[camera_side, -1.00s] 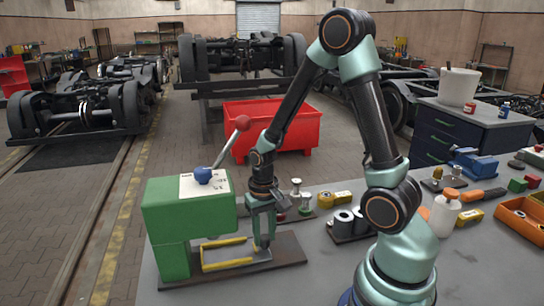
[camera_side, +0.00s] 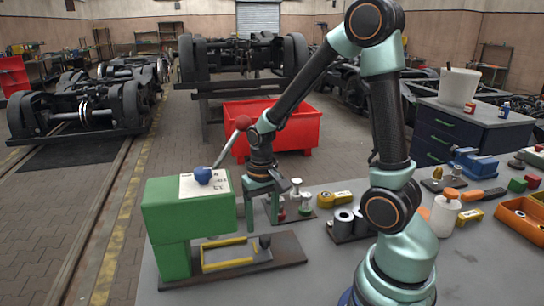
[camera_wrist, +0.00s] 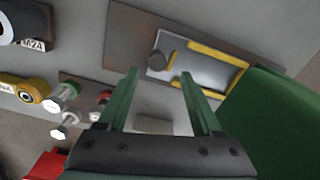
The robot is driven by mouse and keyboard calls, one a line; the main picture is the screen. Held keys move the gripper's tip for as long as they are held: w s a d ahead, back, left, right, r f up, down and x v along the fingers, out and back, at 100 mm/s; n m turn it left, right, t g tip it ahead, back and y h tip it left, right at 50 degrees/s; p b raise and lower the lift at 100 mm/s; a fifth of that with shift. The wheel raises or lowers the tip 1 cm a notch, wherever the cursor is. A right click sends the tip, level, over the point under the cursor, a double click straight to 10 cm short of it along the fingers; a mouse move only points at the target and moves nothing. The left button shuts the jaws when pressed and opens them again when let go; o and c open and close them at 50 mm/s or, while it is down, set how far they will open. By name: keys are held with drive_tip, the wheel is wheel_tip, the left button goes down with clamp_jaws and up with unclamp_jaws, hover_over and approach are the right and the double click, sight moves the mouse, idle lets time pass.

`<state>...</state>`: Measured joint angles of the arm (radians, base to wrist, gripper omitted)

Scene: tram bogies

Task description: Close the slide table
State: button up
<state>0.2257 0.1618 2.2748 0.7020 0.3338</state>
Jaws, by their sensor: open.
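The slide table (camera_wrist: 200,70) is a pale grey plate with a dark round knob (camera_wrist: 157,61) at its outer end. Yellow rails (camera_wrist: 218,53) run along it; they also show in the side view (camera_side: 228,242). The plate sits on a dark base plate (camera_side: 285,247) and reaches toward the green press (camera_side: 188,220); its inner end is not clear. The knob (camera_side: 265,241) stands at the right of the rails in the side view. My gripper (camera_side: 262,226) is open and empty, pointing down, raised above the base plate near the knob and apart from it.
The press has a red-knobbed lever (camera_side: 242,123) and a blue knob (camera_side: 203,175) on top. The bench front is clear.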

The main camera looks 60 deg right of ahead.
wheel_tip(320, 180, up, 7)
drive_tip(key=shift+r, duration=0.15)
idle(0.4)
drive_tip(key=s+a+r+n+t, duration=0.2)
drive_tip(key=a+r+n+t, duration=0.3)
drive_tip(key=r, duration=0.4)
drive_tip(key=shift+s+a+n+t, duration=0.35)
drive_tip(key=shift+a+n, duration=0.35)
drive_tip(key=shift+a, duration=0.4)
drive_tip(key=shift+o, duration=0.5)
drive_tip(key=shift+r, duration=0.1)
